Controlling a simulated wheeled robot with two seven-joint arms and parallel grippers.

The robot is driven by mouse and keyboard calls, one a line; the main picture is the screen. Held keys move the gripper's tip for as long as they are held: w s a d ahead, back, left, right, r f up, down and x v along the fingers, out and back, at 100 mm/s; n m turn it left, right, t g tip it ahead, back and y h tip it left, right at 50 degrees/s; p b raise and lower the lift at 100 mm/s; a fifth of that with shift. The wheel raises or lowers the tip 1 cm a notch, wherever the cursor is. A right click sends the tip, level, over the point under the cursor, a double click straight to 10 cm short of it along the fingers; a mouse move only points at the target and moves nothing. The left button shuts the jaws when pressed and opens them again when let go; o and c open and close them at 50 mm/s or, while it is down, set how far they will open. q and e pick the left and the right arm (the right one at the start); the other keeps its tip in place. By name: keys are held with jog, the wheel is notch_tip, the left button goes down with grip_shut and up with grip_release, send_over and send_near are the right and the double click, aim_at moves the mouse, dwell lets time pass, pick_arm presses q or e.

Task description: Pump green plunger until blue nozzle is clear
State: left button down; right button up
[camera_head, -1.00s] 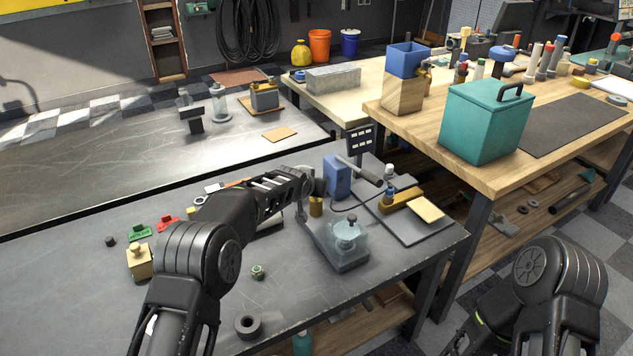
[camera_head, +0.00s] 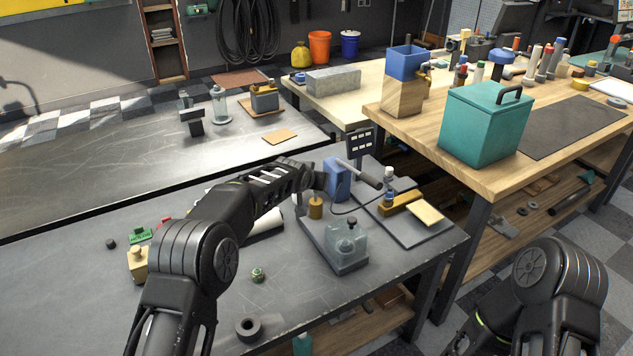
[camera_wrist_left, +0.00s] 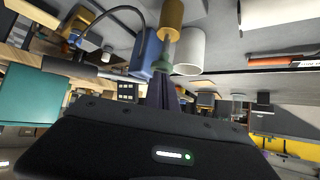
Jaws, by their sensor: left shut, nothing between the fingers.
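The pump is a brass cylinder (camera_head: 316,208) with a thin rod on top, at the edge of the grey drain machine (camera_head: 345,256). In the left wrist view the brass cylinder (camera_wrist_left: 172,16) hangs upside down, and a green plunger knob (camera_wrist_left: 159,69) shows at the rod's end. My left gripper (camera_head: 317,182) is above the cylinder; its shut fingers (camera_wrist_left: 162,80) are at the green knob, with nothing between them. I cannot tell whether they touch it. A clear container at the machine's front has a grey cap (camera_head: 347,224). I cannot make out a blue nozzle for certain. My right gripper is out of view.
A dark ring (camera_head: 248,329) lies near the front edge. The front middle table is mostly clear.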

pick_arm(q)
notch_tip(320, 180, up, 7)
jog(key=p, duration=0.3)
dwell(0.5)
dwell(0.4)
